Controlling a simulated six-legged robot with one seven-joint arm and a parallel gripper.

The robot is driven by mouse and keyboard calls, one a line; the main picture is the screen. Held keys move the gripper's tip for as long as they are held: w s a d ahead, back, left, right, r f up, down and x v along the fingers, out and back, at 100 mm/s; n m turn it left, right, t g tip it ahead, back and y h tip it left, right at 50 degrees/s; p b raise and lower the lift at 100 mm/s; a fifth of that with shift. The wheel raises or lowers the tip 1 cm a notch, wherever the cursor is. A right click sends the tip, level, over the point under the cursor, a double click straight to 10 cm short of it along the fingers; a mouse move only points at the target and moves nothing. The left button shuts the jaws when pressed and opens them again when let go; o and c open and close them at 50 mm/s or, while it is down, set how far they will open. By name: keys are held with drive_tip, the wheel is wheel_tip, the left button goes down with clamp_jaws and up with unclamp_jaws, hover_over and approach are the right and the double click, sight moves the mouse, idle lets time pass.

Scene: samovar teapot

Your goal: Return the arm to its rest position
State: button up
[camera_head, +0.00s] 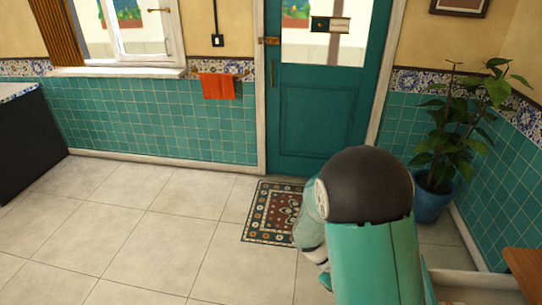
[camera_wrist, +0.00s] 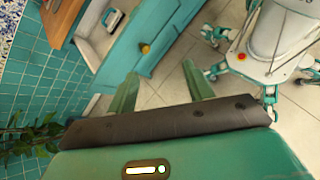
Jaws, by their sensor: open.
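My gripper (camera_wrist: 162,78) shows in the wrist view as two green fingers set well apart. It is open, with only floor tiles seen between the fingers. In the head view my arm, with a dark rounded joint and a teal link, fills the lower right; the gripper cannot be made out there. In the wrist view my own white body and teal legs stand at the upper right, clear of the fingers.
A teal cabinet (camera_wrist: 135,48) with a round knob stands beyond the fingers. A potted plant (camera_head: 462,130) stands in the right corner. A patterned mat (camera_head: 270,212) lies before the teal door (camera_head: 318,115). An orange towel (camera_head: 217,87) hangs on the wall. The left floor is clear.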

drive_tip(key=s+a+r+m+t+y, duration=0.2)
drive_tip(key=s+r+t+y, duration=0.1)
drive_tip(key=r, duration=0.5)
drive_tip(key=s+a+r+m+t+y, duration=0.3)
drive_tip(key=r+t, duration=0.1)
drive_tip(key=r, duration=0.5)
drive_tip(key=s+a+r+m+t+y, duration=0.2)
drive_tip(key=s+r+t+y, duration=0.1)
drive_tip(key=r, duration=0.5)
drive_tip(key=shift+a+r+t, duration=0.15)
drive_tip(key=shift+r+t, duration=0.1)
drive_tip(key=shift+t, duration=0.15)
